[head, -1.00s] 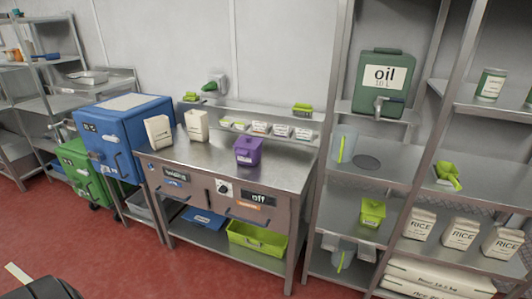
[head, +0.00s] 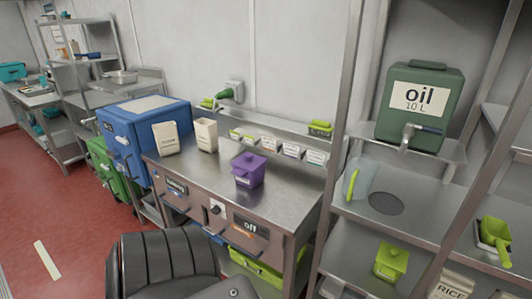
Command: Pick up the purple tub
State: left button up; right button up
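The purple tub (head: 249,171) is small and squarish with a knobbed lid. It stands upright on the steel counter (head: 294,198), near the front edge and right of two cream cartons. Part of my own body, black and rounded, fills the bottom left of the head view, in front of the counter. Neither of my grippers shows, so nothing is seen touching the tub.
Cream cartons (head: 165,138) stand left of the tub. Behind it is a ledge with small labelled bins (head: 291,149). A blue box (head: 150,130) stands left. A shelf post (head: 345,110) and the oil container (head: 418,105) are right. Red floor (head: 60,205) is open at left.

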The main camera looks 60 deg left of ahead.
aim_at(250, 181)
jog(key=u, duration=0.6)
jog(key=i, duration=0.95)
jog(key=u, duration=0.85)
